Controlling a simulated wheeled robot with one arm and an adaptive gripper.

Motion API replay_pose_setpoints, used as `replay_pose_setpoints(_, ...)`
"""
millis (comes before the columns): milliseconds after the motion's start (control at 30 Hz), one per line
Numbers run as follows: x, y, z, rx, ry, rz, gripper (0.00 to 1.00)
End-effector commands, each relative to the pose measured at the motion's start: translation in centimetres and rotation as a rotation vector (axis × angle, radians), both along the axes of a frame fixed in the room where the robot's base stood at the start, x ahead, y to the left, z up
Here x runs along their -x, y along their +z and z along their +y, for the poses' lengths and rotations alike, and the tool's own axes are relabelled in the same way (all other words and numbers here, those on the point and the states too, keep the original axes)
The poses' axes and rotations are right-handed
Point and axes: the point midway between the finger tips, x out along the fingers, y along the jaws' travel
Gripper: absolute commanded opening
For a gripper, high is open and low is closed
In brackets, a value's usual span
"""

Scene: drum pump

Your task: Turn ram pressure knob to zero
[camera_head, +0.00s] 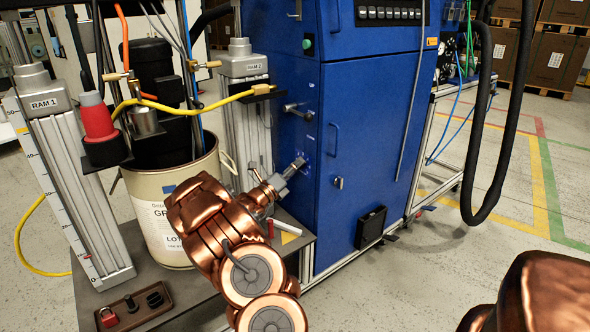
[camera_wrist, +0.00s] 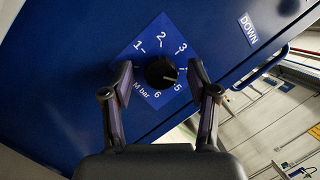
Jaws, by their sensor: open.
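The ram pressure knob (camera_wrist: 161,72) is a round black knob on a blue diamond-shaped dial plate (camera_wrist: 151,47) with white numbers and "M bar" printed on it. A small light mark on the knob's right side appears to point toward the area near the 5. My gripper (camera_wrist: 160,67) is open, with one finger on each side of the knob; I cannot tell whether either finger touches it. In the head view my gripper (camera_head: 298,164) is at the front of the blue cabinet (camera_head: 362,130), and the knob is not clearly visible there.
A "DOWN" label (camera_wrist: 249,30) is beside the dial. A lever handle (camera_head: 297,108) sticks out of the cabinet above my gripper. A drum (camera_head: 160,215) stands between the ram columns at left. A black hose (camera_head: 483,150) hangs at right.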

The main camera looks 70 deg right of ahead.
Motion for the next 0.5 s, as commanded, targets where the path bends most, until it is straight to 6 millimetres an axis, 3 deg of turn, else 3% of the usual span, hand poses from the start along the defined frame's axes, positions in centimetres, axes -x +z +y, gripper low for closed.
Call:
replay_pose_setpoints(300,0.02,0.01,-0.09,-0.001,0.000,0.001,0.58)
replay_pose_setpoints(500,0.02,-0.01,-0.08,-0.001,0.000,0.001,0.38)
